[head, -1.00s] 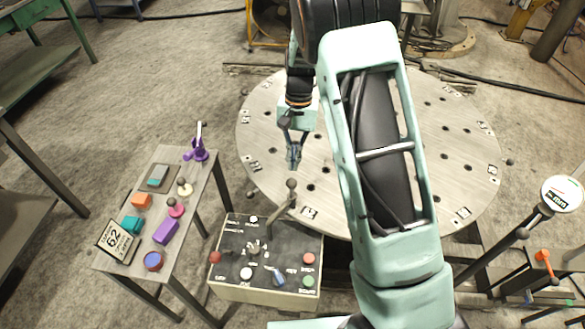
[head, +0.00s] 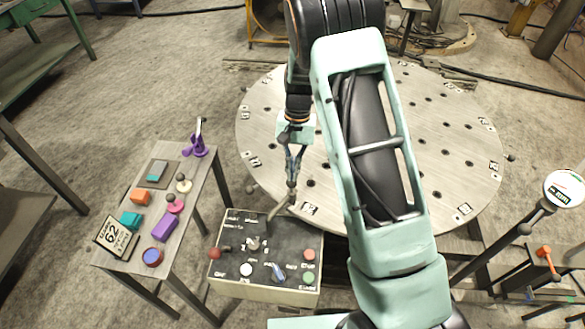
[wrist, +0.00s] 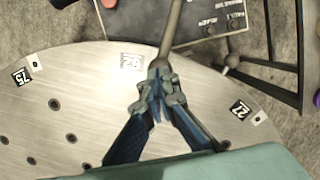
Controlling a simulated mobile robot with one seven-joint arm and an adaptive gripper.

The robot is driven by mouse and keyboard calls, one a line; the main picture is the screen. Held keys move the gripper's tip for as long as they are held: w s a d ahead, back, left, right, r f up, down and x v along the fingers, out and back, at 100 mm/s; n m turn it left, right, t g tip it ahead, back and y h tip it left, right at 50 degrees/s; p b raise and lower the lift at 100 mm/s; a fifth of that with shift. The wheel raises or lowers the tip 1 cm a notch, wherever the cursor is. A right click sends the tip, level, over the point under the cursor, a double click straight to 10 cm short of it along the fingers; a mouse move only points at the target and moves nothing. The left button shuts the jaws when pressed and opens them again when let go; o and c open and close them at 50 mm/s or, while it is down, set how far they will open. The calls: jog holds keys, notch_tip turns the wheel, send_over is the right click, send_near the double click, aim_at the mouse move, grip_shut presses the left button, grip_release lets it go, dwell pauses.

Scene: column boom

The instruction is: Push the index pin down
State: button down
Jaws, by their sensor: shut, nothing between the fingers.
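A grey, ball-topped rod (head: 280,208) leans up from the back edge of the control box towards the round table. It looks like the index pin's handle, but no readable label confirms this. In the wrist view the rod (wrist: 171,28) runs down to its rounded knob (wrist: 158,63). My gripper (head: 291,182) is shut and empty, pointing down at the knob. In the wrist view my gripper's closed fingertips (wrist: 158,78) are right at the knob, touching or nearly so. The pin's lower end is not visible.
The control box (head: 230,285) has several knobs and buttons. The round drilled plate (head: 440,150) with numbered tags lies beneath my arm. A narrow side table (head: 185,185) with small coloured objects stands to the left. A round gauge (head: 565,188) on a post stands at right.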

jog(key=shift+f, duration=0.7)
jog(key=shift+s, duration=0.1)
jog(key=shift+r, duration=0.1)
